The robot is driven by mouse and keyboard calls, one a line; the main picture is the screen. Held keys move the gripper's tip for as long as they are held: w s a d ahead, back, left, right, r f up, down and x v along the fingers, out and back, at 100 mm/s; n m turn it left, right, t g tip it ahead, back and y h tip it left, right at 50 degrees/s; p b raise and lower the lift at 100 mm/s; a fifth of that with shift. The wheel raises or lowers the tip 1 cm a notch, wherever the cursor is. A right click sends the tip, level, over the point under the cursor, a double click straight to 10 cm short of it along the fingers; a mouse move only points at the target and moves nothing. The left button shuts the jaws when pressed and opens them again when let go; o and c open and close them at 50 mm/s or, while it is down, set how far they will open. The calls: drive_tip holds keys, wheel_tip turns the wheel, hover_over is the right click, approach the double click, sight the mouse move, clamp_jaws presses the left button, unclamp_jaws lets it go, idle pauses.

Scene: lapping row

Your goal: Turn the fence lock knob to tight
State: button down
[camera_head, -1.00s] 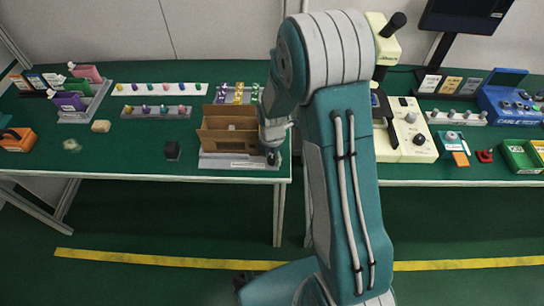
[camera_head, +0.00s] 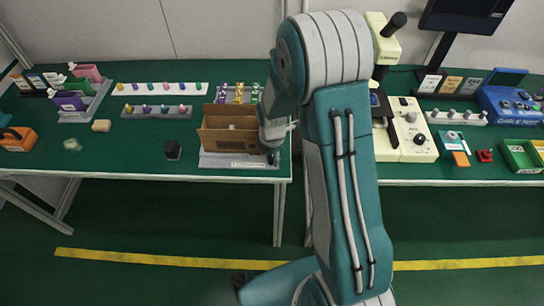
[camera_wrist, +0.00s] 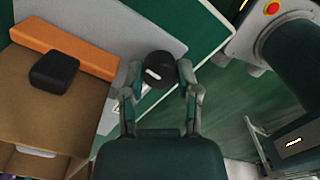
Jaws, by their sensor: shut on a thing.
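The black round knob (camera_wrist: 160,68) with a white mark on its top sits at the grey base plate (camera_wrist: 112,22) in the wrist view. My gripper (camera_wrist: 158,76) is shut on this knob, one finger on each side. The white mark runs slantwise across the knob top. A white label lies partly hidden under the fingers, and I cannot read a tight marking. In the head view my gripper (camera_head: 271,152) is at the right end of the base plate (camera_head: 220,161), beside the open cardboard box, and the knob is mostly hidden there.
The cardboard box (camera_head: 229,142) stands left of my gripper. An orange bar (camera_wrist: 66,49) and a black block (camera_wrist: 54,71) lie by it in the wrist view. A small black block (camera_head: 173,150) stands further left. A cream machine (camera_head: 416,142) stands right, across the gap between tables.

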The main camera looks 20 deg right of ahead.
sight(271, 157)
drive_tip(key=m, duration=0.4)
drive_tip(key=shift+w, duration=0.1)
drive_tip(key=shift+m, duration=1.7)
drive_tip(key=c, duration=0.6)
unclamp_jaws()
wheel_tip(271, 157, up, 12)
drive_tip(key=shift+f, duration=0.1)
drive_tip(key=shift+a, duration=0.1)
